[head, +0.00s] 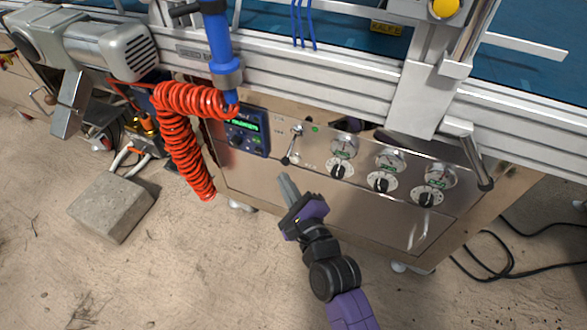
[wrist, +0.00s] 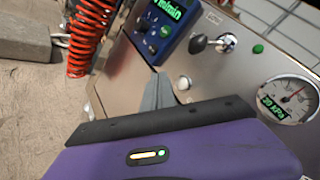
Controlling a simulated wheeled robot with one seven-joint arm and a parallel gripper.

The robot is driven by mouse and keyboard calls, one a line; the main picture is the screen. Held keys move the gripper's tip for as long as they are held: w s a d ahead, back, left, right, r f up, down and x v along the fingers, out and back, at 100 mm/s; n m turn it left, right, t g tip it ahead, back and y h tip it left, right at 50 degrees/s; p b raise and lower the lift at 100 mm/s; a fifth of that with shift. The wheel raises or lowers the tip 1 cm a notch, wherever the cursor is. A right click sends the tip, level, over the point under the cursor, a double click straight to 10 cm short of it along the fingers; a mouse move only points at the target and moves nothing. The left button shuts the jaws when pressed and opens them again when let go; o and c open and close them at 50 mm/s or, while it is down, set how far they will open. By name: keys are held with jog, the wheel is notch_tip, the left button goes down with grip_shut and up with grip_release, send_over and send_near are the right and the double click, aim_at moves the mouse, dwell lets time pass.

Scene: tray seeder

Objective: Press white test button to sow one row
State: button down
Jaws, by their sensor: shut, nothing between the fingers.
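The white test button (wrist: 184,83) is a small round cap on the steel control panel (head: 340,200). In the wrist view it sits below a lever with a dark knob (wrist: 199,43). My gripper (head: 284,178) is in front of the panel's left part, fingers pointing at it. Its closed grey fingertips (wrist: 158,79) show just left of the button in the wrist view, with nothing between them. Whether they touch the panel cannot be told. In the head view I cannot make out the button clearly near the fingertips.
A blue controller with a green display (head: 247,130) is left of the lever. Several gauges (head: 344,147) and black-pointer dials (head: 340,170) line the panel to the right.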

aim_at(294, 160)
jog(key=shift+w+d+b, duration=0.25)
jog(key=shift+w+b, duration=0.25)
jog(key=shift+w, duration=0.15)
jog(key=shift+w+d+b, duration=0.25)
jog(key=shift+w+b, duration=0.25)
jog(key=shift+w, duration=0.15)
jog(key=shift+w, duration=0.15)
dwell(1.1)
jog(key=shift+w+d, duration=0.1)
jog(key=shift+w, duration=0.15)
